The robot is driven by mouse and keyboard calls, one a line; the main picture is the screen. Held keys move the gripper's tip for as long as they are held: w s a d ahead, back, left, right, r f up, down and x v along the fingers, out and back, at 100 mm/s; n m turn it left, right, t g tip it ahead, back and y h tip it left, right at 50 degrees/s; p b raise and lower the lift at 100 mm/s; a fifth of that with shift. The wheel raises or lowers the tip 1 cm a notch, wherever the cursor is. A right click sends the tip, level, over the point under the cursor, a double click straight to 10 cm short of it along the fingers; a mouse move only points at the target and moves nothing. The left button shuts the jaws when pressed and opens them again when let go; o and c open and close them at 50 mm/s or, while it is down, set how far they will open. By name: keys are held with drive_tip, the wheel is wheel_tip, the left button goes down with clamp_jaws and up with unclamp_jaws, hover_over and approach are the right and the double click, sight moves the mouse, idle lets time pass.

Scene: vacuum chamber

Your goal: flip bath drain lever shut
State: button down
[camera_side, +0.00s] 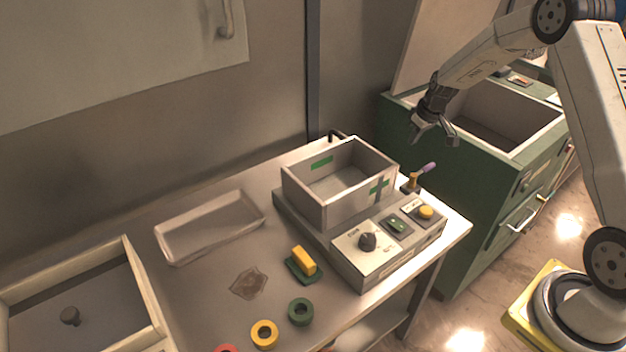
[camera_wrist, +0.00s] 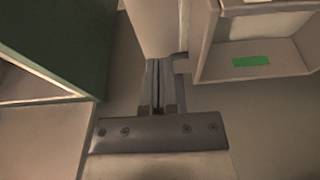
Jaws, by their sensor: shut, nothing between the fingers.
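The bath (camera_side: 305,198) is an open grey box with green marks, standing on a control unit on the table. The drain lever (camera_side: 428,168) has a purple handle on a brass-coloured base at the bath's right corner. Its handle tilts up and to the right. My gripper (camera_side: 435,135) is empty and apart from the lever, appearing above it in the side view. In the wrist view my gripper's fingers (camera_wrist: 162,65) are together. A bath wall with a green mark (camera_wrist: 252,61) shows to their right. I cannot make out the lever there.
The control unit has a dark knob (camera_side: 367,241), a green switch (camera_side: 396,224) and a yellow button (camera_side: 426,212). A green cabinet (camera_side: 465,185) with an open basin stands at right. A clear tray (camera_side: 210,228), yellow block (camera_side: 303,261) and coloured rings lie on the table.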

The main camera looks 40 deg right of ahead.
hover_over(422, 174)
drive_tip(key=w+d, duration=0.3)
drive_tip(key=w, duration=0.1)
drive_tip(key=f, duration=0.4)
drive_tip(key=shift+s+d, duration=0.2)
drive_tip(key=shift+f, duration=0.15)
drive_tip(key=shift+w+x, duration=0.2)
drive_tip(key=shift+x, duration=4.7)
drive_tip(key=shift+s+r, duration=0.3)
drive_tip(key=shift+s, duration=0.7)
drive_tip(key=shift+s+r, duration=0.25)
drive_tip(key=shift+s, duration=0.75)
